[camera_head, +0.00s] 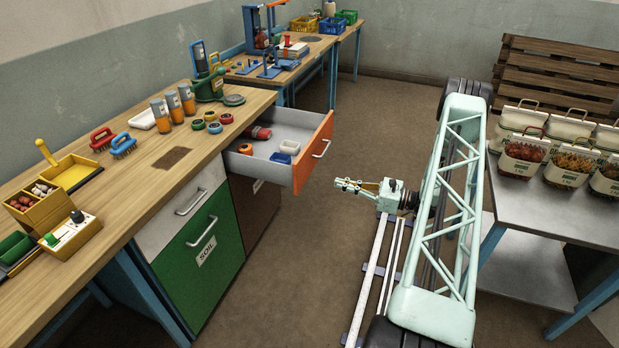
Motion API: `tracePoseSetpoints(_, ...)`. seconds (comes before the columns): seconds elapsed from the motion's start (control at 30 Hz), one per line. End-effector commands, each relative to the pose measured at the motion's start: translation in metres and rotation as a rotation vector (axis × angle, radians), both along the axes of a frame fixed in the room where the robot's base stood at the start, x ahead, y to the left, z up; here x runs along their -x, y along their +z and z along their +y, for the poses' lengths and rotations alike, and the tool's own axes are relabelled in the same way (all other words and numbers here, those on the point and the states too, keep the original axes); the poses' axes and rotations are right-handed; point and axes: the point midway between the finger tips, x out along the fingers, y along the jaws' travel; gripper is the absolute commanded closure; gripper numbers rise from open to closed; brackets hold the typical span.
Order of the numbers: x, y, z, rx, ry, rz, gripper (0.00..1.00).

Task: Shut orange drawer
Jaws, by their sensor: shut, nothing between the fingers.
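The orange drawer (314,151) is pulled out from the wooden workbench, with its orange front facing right and a pale bar handle on it. Inside its grey tray lie a red-and-dark item (257,132), a white-and-blue item (289,147), a small blue-and-white item (280,158) and a ring-shaped item (246,149). My gripper (340,184) is shut and empty. In the picture it is just right of and below the drawer front, apart from the handle, pointing left towards the bench.
A white drawer and a green "SOIL" door (203,260) beside the orange drawer are closed. Floor between bench and my arm is clear.

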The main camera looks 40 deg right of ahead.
Motion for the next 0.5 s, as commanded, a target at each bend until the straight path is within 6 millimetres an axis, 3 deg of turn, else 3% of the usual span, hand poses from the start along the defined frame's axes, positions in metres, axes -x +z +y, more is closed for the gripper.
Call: tracePoseSetpoints(0.5, -0.0045, 0.0002, 0.0024, 0.001, 0.001, 0.000, 1.00)
